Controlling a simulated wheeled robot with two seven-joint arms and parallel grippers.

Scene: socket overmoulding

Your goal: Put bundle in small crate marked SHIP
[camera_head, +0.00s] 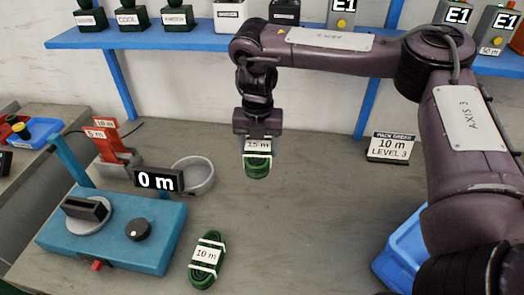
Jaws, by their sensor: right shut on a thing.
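My right gripper (257,138) points down near the middle of the view, shut on a green cable bundle (257,167) with a white label that seems to read 1.5 m or 15 m. The held bundle appears above the grey bench. A second green bundle (207,260), tied with white bands and labelled 10 m, lies on the bench at the front. A blue crate (402,250) stands at the right, partly hidden behind my right arm; no SHIP mark shows on it. My left gripper is not in view.
A teal measuring machine (115,235) with a 0 m display (158,181) stands at the left, beside a round grey dish (193,175). A card (391,147) reads 10 m, LEVEL 3. A blue shelf (160,38) runs along the back.

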